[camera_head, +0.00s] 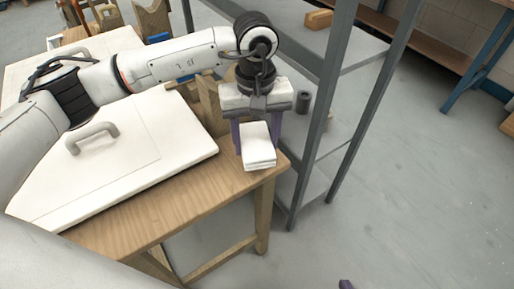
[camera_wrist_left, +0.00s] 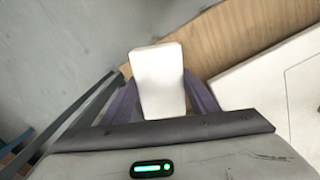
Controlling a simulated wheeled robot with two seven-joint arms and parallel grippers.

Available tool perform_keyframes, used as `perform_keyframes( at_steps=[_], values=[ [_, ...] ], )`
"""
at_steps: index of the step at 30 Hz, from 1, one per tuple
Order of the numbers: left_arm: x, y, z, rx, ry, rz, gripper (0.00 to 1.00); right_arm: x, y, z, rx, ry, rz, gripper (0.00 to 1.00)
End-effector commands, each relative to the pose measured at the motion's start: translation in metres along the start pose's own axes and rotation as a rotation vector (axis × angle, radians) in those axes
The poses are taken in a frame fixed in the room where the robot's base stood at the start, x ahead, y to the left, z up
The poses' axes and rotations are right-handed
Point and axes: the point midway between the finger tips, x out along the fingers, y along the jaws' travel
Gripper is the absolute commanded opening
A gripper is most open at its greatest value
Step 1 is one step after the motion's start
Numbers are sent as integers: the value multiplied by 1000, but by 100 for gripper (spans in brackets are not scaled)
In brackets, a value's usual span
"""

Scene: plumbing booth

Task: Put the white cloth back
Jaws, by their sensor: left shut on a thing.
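The white cloth (camera_head: 258,150) is a folded, flat block between the purple fingers of my left gripper (camera_head: 256,136), at the right corner of the wooden table (camera_head: 190,208). In the left wrist view the cloth (camera_wrist_left: 160,82) sits between both fingers, and the left gripper (camera_wrist_left: 160,95) is shut on it. I cannot tell whether the cloth touches the tabletop. A small purple tip of what looks like my right gripper (camera_head: 345,284) shows at the bottom edge; the rest of it is out of frame.
A white panel with a handle (camera_head: 92,137) covers much of the table. A grey metal shelf rack (camera_head: 330,75) stands close beside my left gripper, with a dark cylinder (camera_head: 303,102) on a shelf. Wooden blocks (camera_head: 212,104) stand behind the panel.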

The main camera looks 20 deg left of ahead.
Motion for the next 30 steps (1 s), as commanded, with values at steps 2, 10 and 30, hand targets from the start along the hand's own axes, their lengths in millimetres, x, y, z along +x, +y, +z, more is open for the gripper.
perform_keyframes(
  at_steps=[2,10,30],
  values=[
    [5,0,0,0,1,0,18,0,0,-1,0,1,0,0],
    [38,0,0,0,-1,-1,18,-1,0,-6,0,12,-1,0],
    [43,0,-1,1,1,0,73,1,1,-10,-2,21,0,0]
  ],
)
